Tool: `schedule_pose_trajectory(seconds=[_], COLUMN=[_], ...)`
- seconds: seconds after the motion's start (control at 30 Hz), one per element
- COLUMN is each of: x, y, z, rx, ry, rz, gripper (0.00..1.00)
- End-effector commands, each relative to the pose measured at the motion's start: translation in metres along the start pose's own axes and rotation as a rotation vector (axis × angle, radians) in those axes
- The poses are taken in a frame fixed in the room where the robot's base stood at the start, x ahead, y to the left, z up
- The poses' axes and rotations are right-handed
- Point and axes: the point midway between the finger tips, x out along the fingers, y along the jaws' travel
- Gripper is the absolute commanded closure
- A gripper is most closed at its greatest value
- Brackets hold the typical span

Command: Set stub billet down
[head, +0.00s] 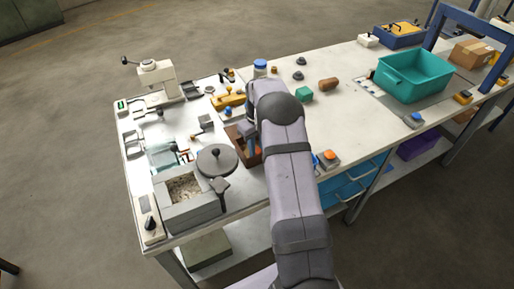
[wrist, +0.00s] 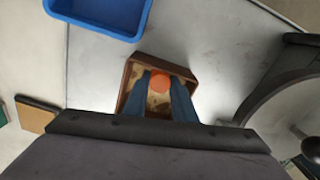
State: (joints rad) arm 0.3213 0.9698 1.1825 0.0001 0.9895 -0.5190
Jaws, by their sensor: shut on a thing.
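The stub billet (wrist: 159,81) shows as a round, glowing orange end between the blue fingers of my gripper (wrist: 164,92) in the wrist view. My gripper is shut on it. Both are over a brown, open-topped tray (wrist: 165,63) with a mottled, sandy-coloured bottom. Whether the billet touches the tray bottom, I cannot tell. In the head view the brown tray (head: 258,157) is partly behind my arm, beside the round grey lid. There my gripper is mostly hidden by my own arm, and the billet cannot be made out.
The round grey lid (head: 217,161) with a knob and the open furnace box (head: 186,190) stand left of the tray. An orange button box (head: 328,158) is to the right. A blue bin (wrist: 100,14) shows in the wrist view.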

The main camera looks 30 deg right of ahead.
Motion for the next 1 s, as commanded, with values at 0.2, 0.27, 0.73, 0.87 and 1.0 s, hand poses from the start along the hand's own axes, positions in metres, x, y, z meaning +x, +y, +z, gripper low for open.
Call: schedule_pose_trajectory(seconds=[0.2, 0.27, 0.73, 0.87, 1.0], x=[0.003, 0.003, -0.006, -0.021, -0.044], y=[0.0, 0.0, 0.001, 0.001, 0.001], z=[0.0, 0.0, -0.001, -0.002, -0.002], rx=[0.0, 0.0, 0.0, 0.0, 0.0], ry=[0.0, 0.0, 0.004, 0.005, 0.006], rz=[0.0, 0.0, 0.002, 0.003, 0.003], gripper=[0.69, 0.57, 0.57, 0.57, 0.57])
